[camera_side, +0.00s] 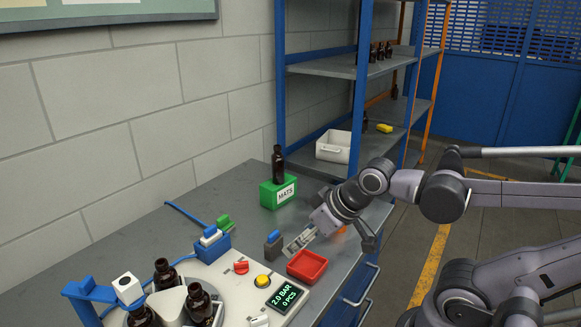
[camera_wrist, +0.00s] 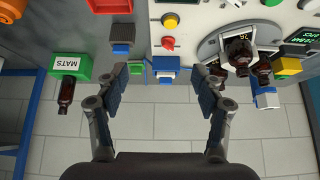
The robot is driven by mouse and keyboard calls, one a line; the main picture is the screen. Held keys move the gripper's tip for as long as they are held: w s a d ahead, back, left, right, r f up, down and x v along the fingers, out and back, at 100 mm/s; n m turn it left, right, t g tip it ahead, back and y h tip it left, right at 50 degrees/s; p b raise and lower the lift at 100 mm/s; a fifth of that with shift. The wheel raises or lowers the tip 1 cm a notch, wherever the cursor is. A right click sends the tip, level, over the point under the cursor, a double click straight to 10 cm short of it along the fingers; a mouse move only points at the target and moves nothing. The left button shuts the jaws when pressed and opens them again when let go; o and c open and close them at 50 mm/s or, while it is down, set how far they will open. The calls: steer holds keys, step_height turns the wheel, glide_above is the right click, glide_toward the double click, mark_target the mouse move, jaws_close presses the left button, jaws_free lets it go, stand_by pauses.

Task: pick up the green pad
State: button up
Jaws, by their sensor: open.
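The green pad (camera_side: 224,221) is a small green piece beside the back of a blue fixture (camera_side: 213,247) with a white block on it. In the wrist view a sliver of the pad (camera_wrist: 136,69) shows beside the left finger, which partly hides it. My gripper (camera_side: 301,240) is right of the pad in the side view, apart from it, above the bench by the red tray. In the wrist view my gripper (camera_wrist: 166,85) is open, with nothing held between its fingers.
A grey block with a blue top (camera_side: 273,243) stands between my gripper and the fixture. The red tray (camera_side: 307,266) is close below. A carousel of bottles (camera_wrist: 240,50) stands at the right.

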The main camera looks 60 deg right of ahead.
steer(key=shift+r, duration=0.1)
steer(key=w+d+r+n+g, duration=0.15)
steer(key=w+r+n, duration=0.25)
steer(key=w+r, duration=0.45)
steer(key=n+g, duration=0.6)
steer(key=n, duration=0.8)
glide_above(222, 217)
step_height(222, 217, down, 14)
steer(key=shift+w+f+n, duration=0.15)
steer(key=shift+f+n, duration=0.2)
steer(key=shift+n, duration=0.05)
steer(key=f, duration=1)
steer(key=shift+s+f, duration=0.2)
steer(key=shift+f, duration=0.1)
steer(key=shift+c, duration=0.3)
